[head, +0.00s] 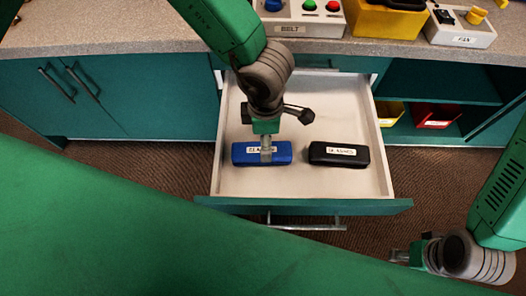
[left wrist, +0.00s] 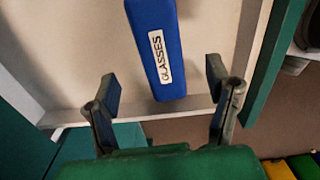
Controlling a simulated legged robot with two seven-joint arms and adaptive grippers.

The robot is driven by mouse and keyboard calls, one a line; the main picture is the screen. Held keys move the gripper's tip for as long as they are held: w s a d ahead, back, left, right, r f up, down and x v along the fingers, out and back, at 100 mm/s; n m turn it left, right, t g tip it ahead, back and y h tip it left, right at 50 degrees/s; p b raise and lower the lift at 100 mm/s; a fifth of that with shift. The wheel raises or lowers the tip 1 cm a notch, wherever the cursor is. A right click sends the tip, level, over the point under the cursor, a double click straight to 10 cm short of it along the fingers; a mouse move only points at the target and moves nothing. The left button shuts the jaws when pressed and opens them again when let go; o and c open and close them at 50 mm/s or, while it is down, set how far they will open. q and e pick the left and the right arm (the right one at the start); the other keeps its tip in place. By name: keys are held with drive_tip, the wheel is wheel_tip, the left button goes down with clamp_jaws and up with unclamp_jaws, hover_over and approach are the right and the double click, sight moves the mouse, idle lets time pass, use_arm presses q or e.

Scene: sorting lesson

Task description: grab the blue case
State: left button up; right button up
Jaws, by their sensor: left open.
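The blue case (head: 240,154) lies in an open drawer, on the left side of its floor. It has a white label, read as GLASSES in the left wrist view (left wrist: 163,20). My left gripper (head: 266,153) is over the blue case in the head view and hides part of its middle and label. In the left wrist view this gripper (left wrist: 162,84) is open, with one finger on each side of the case's near end. The fingers look apart from the case; the height gap is hard to tell. My right gripper (head: 402,256) is at the lower right, away from the drawer, too small to read.
A black case (head: 322,160) with a white label lies right of the blue one in the drawer (head: 230,188). The worktop holds a button box (head: 290,30), a yellow bin (head: 375,20) and a switch box (head: 462,36). Yellow and red bins (head: 435,115) sit on a shelf.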

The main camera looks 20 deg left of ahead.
use_arm(q)
wheel_tip(320, 180, down, 3)
drive_tip(key=shift+r+b, duration=0.1)
drive_tip(key=shift+b, duration=0.25)
drive_tip(key=f+b, duration=0.2)
drive_tip(key=f, duration=0.1)
drive_tip(key=f+b, duration=0.1)
drive_tip(key=f, duration=0.1)
drive_tip(key=shift+s+a+f, duration=0.1)
drive_tip(key=shift+a+f, duration=0.05)
drive_tip(key=shift+a, duration=0.2)
drive_tip(key=c, duration=1.3)
